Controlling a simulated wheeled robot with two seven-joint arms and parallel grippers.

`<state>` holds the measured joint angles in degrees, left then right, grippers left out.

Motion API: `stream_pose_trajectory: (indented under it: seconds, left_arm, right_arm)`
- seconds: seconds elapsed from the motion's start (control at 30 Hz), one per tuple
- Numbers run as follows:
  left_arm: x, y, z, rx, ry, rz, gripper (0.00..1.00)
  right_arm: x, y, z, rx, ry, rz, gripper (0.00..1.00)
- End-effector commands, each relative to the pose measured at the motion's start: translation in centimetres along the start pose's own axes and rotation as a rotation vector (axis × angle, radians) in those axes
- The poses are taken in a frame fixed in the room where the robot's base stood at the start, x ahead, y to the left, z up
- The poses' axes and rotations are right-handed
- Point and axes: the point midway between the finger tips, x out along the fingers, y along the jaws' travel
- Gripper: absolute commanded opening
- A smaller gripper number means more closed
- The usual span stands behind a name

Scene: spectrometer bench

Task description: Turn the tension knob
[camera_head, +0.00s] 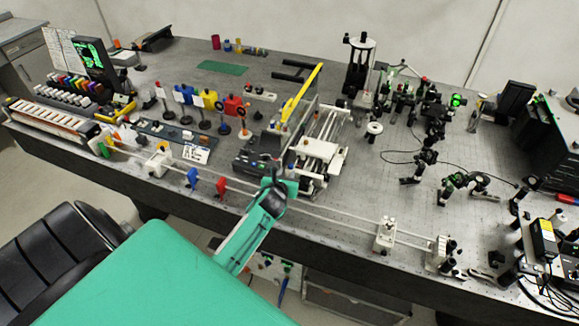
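The tension knob cannot be picked out for certain. A grey and white roller machine (318,150) stands at the middle of the bench, with a dark control box (257,152) at its left. A small white round knob-like part (374,128) stands on the bench to the right of the machine. My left gripper (274,187) is at the bench's front, just below the machine's front left corner in the picture. Its fingers are dark and small, partly hidden by my green wrist, so their opening and any contact cannot be told. My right gripper is not in view.
A long pale rail (330,216) runs along the bench front, with blue (193,178) and red (221,187) pieces on it. A yellow bar (301,93) slants up beside the machine. Optics mounts (430,120) crowd the right.

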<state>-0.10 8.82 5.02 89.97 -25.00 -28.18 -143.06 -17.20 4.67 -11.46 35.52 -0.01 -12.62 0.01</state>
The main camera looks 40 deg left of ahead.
Motion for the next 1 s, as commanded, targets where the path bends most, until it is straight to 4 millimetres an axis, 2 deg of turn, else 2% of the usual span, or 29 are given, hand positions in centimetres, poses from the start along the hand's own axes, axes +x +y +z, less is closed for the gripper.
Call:
stream_pose_trajectory:
  seconds: [0.2,0.4,0.87,1.0]
  left_arm:
    - [3.0,-0.1,0.2,-0.004,0.001,0.000,0.28]
    - [4.8,0.0,0.0,-0.003,0.002,0.001,0.28]
    - [5.5,0.0,0.0,-0.001,0.001,-0.001,0.28]
    - [5.5,0.0,0.0,-0.001,0.000,-0.001,0.00]
  right_arm:
    - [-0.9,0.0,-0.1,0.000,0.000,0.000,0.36]
    - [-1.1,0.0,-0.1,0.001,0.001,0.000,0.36]
    - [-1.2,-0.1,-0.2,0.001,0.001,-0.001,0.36]
    - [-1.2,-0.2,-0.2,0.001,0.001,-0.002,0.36]
